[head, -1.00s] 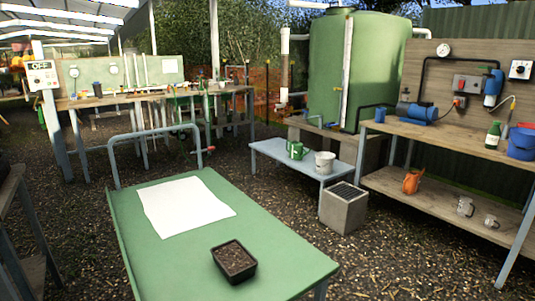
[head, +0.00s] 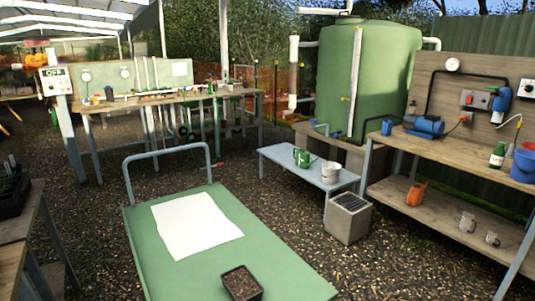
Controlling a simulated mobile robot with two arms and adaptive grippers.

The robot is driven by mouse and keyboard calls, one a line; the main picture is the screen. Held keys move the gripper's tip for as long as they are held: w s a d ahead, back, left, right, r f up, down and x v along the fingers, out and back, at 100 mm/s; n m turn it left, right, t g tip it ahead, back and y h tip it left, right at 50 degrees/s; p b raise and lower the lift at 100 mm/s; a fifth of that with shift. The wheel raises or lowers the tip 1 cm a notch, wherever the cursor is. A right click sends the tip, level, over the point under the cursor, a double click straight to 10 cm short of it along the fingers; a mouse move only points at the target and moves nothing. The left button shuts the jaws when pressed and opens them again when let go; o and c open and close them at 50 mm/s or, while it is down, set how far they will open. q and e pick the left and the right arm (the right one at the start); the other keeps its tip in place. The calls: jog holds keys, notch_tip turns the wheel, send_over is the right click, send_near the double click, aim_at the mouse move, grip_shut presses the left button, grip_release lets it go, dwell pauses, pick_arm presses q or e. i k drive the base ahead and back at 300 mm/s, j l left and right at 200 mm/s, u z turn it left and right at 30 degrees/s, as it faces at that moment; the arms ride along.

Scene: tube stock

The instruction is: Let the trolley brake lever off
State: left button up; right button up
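A green flat-topped trolley (head: 170,270) stands in front of me in the head view. A blue-grey push handle (head: 168,153) rises at its far end. A small lever with a red tip (head: 219,164) sticks out to the right at the right foot of the handle; I take it for the brake lever. A white sheet (head: 196,224) lies flat on the trolley top. A black pot of soil (head: 241,284) stands on it near the front. Neither of my grippers is in view.
A low blue-grey bench (head: 283,158) with a green watering can and a white pot stands beyond the trolley, beside a grey block (head: 347,219). A wooden workbench (head: 466,158) is at right, another bench (head: 24,216) at left. Gravel lies clear around the trolley.

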aim_at(218, 165)
jog(key=i+l+z, duration=0.35)
jog(key=l, duration=0.15)
jog(key=i+l+z, duration=0.9)
jog(key=i, duration=0.35)
jog(key=i+l+z, duration=0.1)
jog(key=i, duration=0.4)
jog(key=i+j+u, duration=0.1)
jog(key=i+u, duration=0.2)
jog(key=u, duration=0.15)
jog(key=i+u, duration=0.3)
jog(key=u, duration=0.15)
jog(key=i+l+u, duration=0.15)
jog(key=i+u, duration=0.25)
jog(key=i+l+u, duration=0.15)
jog(key=u, duration=0.3)
jog(key=i+u, duration=0.3)
jog(key=u, duration=0.15)
jog(key=i+u, duration=0.3)
jog(key=u, duration=0.15)
jog(key=i+l+u, duration=0.1)
jog(key=i+u, duration=0.3)
jog(key=i+l+u, duration=0.15)
jog(key=u, duration=0.3)
jog(key=i+l+u, duration=0.15)
jog(key=l+u, duration=0.15)
jog(key=l, duration=0.2)
jog(key=i+l+u, duration=0.15)
jog(key=l, duration=0.15)
